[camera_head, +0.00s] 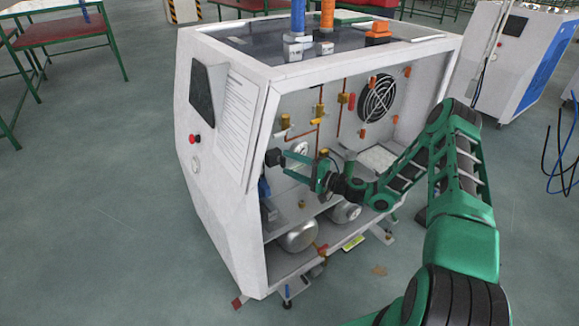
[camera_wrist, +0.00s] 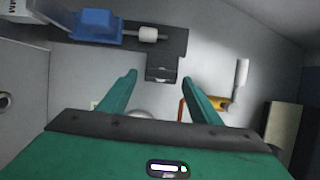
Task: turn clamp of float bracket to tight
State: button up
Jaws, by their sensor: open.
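In the wrist view a dark bracket (camera_wrist: 177,40) is fixed on the grey wall ahead. It carries a white roller-like piece (camera_wrist: 148,34) and a blue block (camera_wrist: 97,26). A dark block (camera_wrist: 162,72) hangs at its lower end, between and just beyond my fingertips. I cannot tell for sure which part is the clamp or whether it is tight. In the head view a small black part (camera_head: 273,157) sits by the cabinet's front-left edge. My gripper (camera_head: 287,163) is open beside it, its fingers pointing left. My gripper (camera_wrist: 160,82) holds nothing, and no contact is visible.
The white cabinet (camera_head: 225,185) is open on the side my arm enters. Inside are copper pipes with orange handles, a gauge, a fan (camera_head: 378,98) and metal tanks (camera_head: 299,236) below. In the wrist view a brass fitting (camera_wrist: 222,102) is right of my fingers.

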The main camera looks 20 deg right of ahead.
jog(key=v, duration=1)
jog(key=shift+s+d, duration=0.15)
jog(key=shift+d, duration=0.1)
jog(key=shift+f, duration=0.1)
jog(key=s+a+r+n+g+h, duration=0.1)
jog(key=s+n+g, duration=0.3)
jog(key=s+g, duration=0.1)
jog(key=s+a+r+n+g+h, duration=0.2)
jog(key=s+n+g, duration=0.2)
jog(key=s+g, duration=0.15)
jog(key=s+d+r+m+g+h, duration=0.1)
jog(key=s+d+r+h, duration=0.1)
jog(key=s+r, duration=0.4)
jog(key=s+d+r+m+g+h, duration=0.1)
jog(key=s+d+r, duration=0.4)
jog(key=s, duration=1)
jog(key=s+d+r+m+g+h, duration=0.1)
jog(key=s+d+r+h, duration=0.3)
jog(key=s+r, duration=0.4)
jog(key=s+m+h, duration=0.1)
jog(key=s, duration=0.1)
jog(key=shift+s+r, duration=0.4)
